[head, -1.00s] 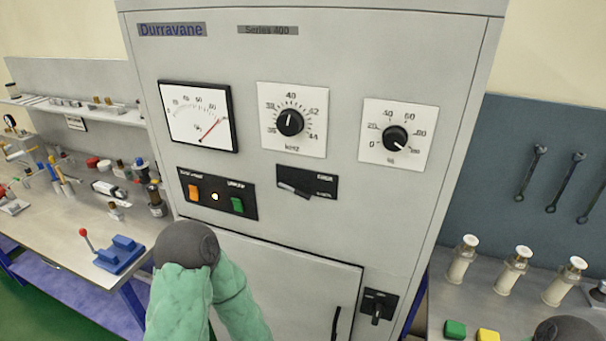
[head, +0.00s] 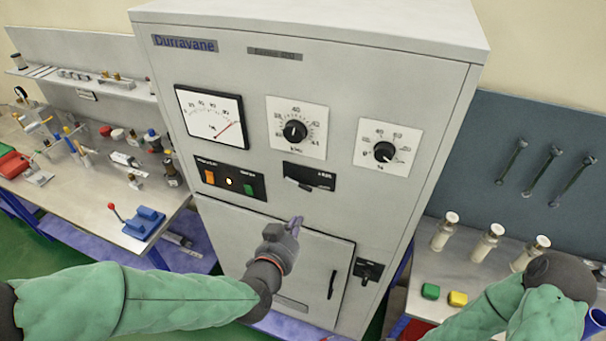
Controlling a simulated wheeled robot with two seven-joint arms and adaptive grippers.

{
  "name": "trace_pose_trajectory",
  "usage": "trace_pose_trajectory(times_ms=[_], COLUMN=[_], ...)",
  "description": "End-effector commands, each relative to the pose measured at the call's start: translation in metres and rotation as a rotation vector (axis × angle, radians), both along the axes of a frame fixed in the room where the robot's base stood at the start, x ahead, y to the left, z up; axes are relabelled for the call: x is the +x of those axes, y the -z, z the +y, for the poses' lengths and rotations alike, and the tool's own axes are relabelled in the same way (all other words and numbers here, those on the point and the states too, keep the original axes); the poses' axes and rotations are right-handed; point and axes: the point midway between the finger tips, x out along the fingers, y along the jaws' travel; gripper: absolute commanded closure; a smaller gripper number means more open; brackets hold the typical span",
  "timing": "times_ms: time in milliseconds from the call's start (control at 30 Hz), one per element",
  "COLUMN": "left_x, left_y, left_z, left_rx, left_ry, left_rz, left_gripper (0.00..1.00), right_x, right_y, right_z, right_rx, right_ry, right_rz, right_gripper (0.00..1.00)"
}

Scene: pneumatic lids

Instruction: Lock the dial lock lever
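A grey cabinet (head: 330,75) stands in front of me. A small black plate (head: 325,179) with a short grey lever (head: 298,184) sits under the middle dial (head: 295,131). The lever lies near the plate's lower left, slightly tilted; the plate's labels are too blurred to read. My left gripper (head: 294,223) is in front of the cabinet, below the lever plate and apart from the lever. Its fingers point up toward the panel, and their spacing is unclear. My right arm is at the lower right; its gripper does not show.
A right dial (head: 384,151), a gauge (head: 213,116) and a switch panel (head: 231,179) share the cabinet face. Below are a door (head: 320,250) and a black latch (head: 368,270). Cluttered benches flank the cabinet. A green button (head: 430,291) and yellow button (head: 457,299) sit at right.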

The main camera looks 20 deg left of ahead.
Motion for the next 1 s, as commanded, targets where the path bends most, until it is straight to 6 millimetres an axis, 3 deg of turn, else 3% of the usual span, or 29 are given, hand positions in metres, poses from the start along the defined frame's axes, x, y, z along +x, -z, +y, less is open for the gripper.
trace_pose_trajectory(times_ms=[33, 100, 233, 567, 1000], left_x=[-0.003, -0.007, -0.01, 0.007, 0.069], left_y=[-0.023, -0.039, -0.053, -0.05, -0.039], left_z=[0.002, 0.004, 0.007, 0.008, 0.01], left_rx=[0.011, 0.025, 0.039, 0.045, 0.043], left_ry=[-0.004, -0.012, -0.02, -0.022, -0.022], left_rz=[-0.033, -0.065, -0.096, -0.1, -0.099], left_gripper=[1.0, 1.0, 1.0, 1.0, 1.0], right_x=[0.0, 0.0, 0.0, 0.0, 0.0], right_y=[-0.012, -0.018, -0.023, -0.02, -0.024], right_z=[0.0, 0.0, 0.0, 0.0, 0.0], right_rx=[0.0, 0.0, 0.0, 0.0, 0.0], right_ry=[0.0, 0.0, 0.0, 0.0, 0.0], right_rz=[0.0, 0.0, 0.0, 0.0, 0.0], right_gripper=[0.27, 0.27, 0.27, 0.27, 0.27])
